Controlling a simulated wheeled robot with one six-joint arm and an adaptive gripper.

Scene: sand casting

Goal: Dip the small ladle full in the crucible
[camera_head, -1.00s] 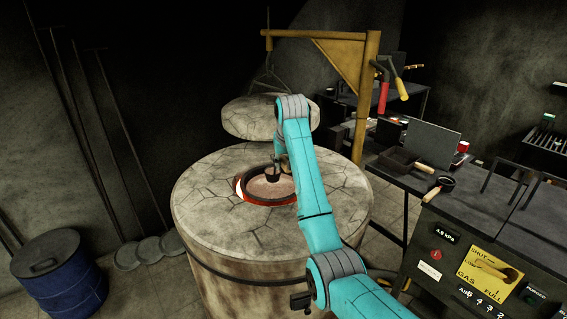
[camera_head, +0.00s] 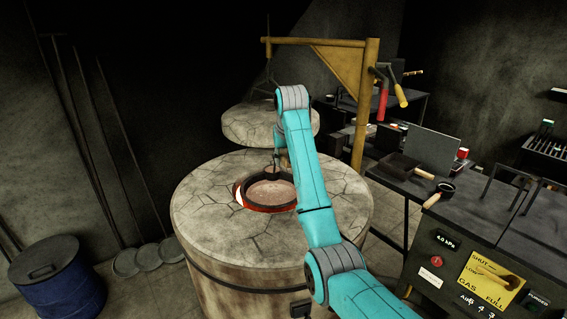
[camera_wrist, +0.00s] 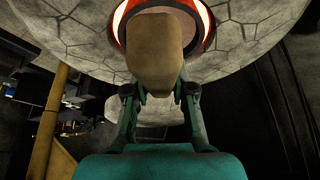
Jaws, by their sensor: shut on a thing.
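The crucible (camera_head: 268,207) sits in the round opening of the furnace, with a red-orange glow around its rim. A pale pinkish surface (camera_head: 268,192) shows inside it. My gripper (camera_wrist: 158,92) is shut on the wooden handle of the small ladle (camera_wrist: 157,48), which fills the middle of the wrist view. In the head view my arm reaches over the furnace to the crucible's far side, and my gripper there is mostly hidden by my arm.
The cracked stone furnace (camera_head: 210,215) surrounds the crucible. Its round lid (camera_head: 255,125) hangs behind it from a yellow post (camera_head: 366,105). A bench with a tray (camera_head: 393,168) and another wooden-handled ladle (camera_head: 440,190) stands to the right. A blue drum (camera_head: 58,280) stands at left.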

